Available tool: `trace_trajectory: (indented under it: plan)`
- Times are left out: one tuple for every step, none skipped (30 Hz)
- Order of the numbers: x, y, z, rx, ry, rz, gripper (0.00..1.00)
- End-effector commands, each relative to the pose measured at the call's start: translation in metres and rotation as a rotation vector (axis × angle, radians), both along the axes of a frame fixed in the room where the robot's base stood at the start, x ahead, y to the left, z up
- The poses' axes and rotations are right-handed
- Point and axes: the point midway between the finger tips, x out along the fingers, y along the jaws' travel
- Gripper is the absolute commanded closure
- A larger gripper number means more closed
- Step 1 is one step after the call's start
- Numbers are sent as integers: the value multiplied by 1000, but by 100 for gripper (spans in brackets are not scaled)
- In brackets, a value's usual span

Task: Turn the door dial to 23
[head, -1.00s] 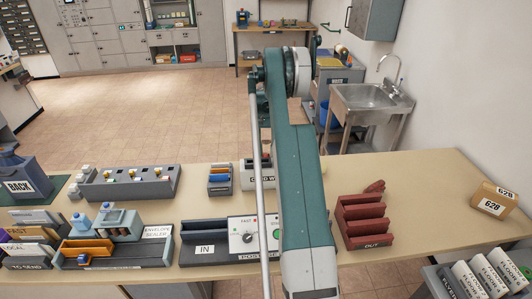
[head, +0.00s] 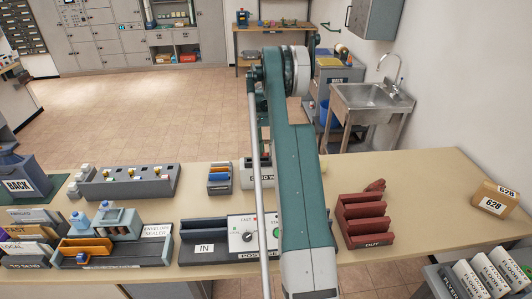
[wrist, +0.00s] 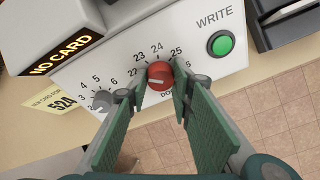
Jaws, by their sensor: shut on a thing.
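The red door dial (wrist: 160,76) sits on the white front panel of the card writer (wrist: 215,65) in the wrist view. The numbers 22 to 25 show in an arc above it, with another partly hidden at the right. My gripper (wrist: 161,92) is shut on the dial, one green pad on each side. The lower part of the dial's label is hidden by the fingers. In the head view my arm covers most of the card writer (head: 248,177), and my gripper is hidden.
A grey knob (wrist: 102,100) with smaller numbers is left of the dial, beside a yellow tag (wrist: 55,102) reading 524. A green WRITE button (wrist: 221,43) is at the right. A NO CARD display (wrist: 66,54) is above. A red OUT rack (head: 364,220) stands right of my arm.

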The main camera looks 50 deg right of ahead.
Motion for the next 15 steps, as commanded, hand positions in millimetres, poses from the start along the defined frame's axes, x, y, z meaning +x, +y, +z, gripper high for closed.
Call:
trace_trajectory:
  plan:
    - [1, 0, -1, -12, 11, -22, 89]
    - [1, 0, -1, -20, 20, -40, 89]
    - [1, 0, -1, -32, 32, -65, 89]
    - [1, 0, -1, -42, 41, -85, 89]
    - [1, 0, -1, -52, 51, -104, 89]
    - [1, 0, -2, -64, 63, -131, 89]
    - [1, 0, -2, -74, 73, -152, 89]
    - [1, 0, -2, -84, 83, -173, 89]
    - [1, 0, -2, -98, 97, -202, 89]
    - [1, 0, -2, -109, 107, -223, 89]
    - [1, 0, -2, -119, 116, -242, 89]
    - [1, 0, -2, -130, 128, -266, 89]
    - [1, 0, -2, -138, 136, -283, 89]
    - [1, 0, -2, -146, 145, -301, 89]
    - [1, 0, -2, -156, 154, -321, 89]
